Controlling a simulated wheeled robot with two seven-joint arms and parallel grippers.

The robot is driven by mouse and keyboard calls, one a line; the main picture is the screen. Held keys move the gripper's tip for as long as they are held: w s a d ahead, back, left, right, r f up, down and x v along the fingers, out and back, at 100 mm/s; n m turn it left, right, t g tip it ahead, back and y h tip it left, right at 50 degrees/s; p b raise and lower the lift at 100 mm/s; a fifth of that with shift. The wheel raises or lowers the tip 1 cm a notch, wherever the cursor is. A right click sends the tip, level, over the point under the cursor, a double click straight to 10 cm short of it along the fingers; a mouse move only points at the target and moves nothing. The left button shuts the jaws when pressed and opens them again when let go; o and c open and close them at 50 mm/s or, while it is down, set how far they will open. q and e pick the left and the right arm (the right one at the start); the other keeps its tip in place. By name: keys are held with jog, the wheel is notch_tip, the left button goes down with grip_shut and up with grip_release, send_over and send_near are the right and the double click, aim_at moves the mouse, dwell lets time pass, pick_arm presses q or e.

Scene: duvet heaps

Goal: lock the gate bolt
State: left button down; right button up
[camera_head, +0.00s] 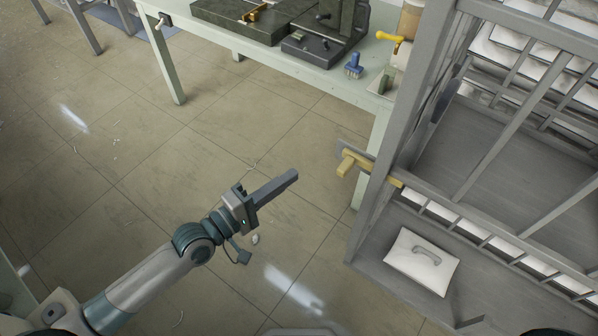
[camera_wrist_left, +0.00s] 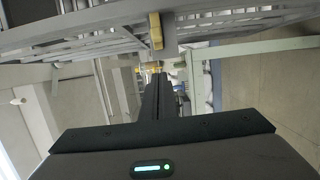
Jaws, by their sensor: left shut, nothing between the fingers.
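The gate bolt (camera_head: 355,161) is a brass-yellow piece with a handle that sticks out to the left of the grey gate post. A second yellow piece (camera_head: 396,183) shows on the gate's bar just right of the post. In the left wrist view a yellow bolt part (camera_wrist_left: 156,31) lies ahead, beyond the fingertips. My left gripper (camera_head: 292,176) is shut and empty, left of the bolt and apart from it, over the floor. It also shows in the left wrist view (camera_wrist_left: 160,80) with its fingers together. My right gripper is not in view.
The grey barred gate and cage (camera_head: 378,130) fill the right side. A white pad with a handle (camera_head: 421,262) lies on the cage's lower panel. A pale green workbench (camera_head: 290,69) with tools and a blue brush (camera_head: 353,66) stands behind. The tiled floor is open at left.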

pick_arm(q)
jog(key=shift+v, duration=1.15)
jog(key=w+a+f+m+y, duration=0.1)
jog(key=a+f+y, duration=0.15)
jog(key=f, duration=0.45)
jog(key=w+a+f+y, duration=0.2)
jog(key=a+f, duration=0.1)
jog(key=f, duration=0.5)
jog(key=w+a+f+m+y, duration=0.1)
jog(key=a+f+y, duration=0.15)
jog(key=f, duration=0.45)
jog(key=s+a+f+m+g+y, duration=0.15)
jog(key=s+a+f, duration=0.25)
jog(key=f, duration=0.5)
jog(key=s+a+f+m+g+y, duration=0.1)
jog(key=s+a+f+y, duration=0.15)
jog(key=a+f, duration=0.45)
jog(key=s+a+f+m+g+y, duration=0.1)
jog(key=s+f+m+g, duration=0.15)
jog(key=s+f, duration=0.9)
jog(key=s+a+f+m+g+y, duration=0.1)
jog(key=s+f+m+g, duration=0.15)
jog(key=s+f, duration=0.9)
jog(key=s+m+g, duration=0.1)
jog(key=s+g, duration=0.2)
jog(key=s, duration=1.3)
jog(key=shift+s+f+y, duration=0.15)
jog(key=shift+f+y, duration=0.05)
jog(key=shift+y, duration=0.2)
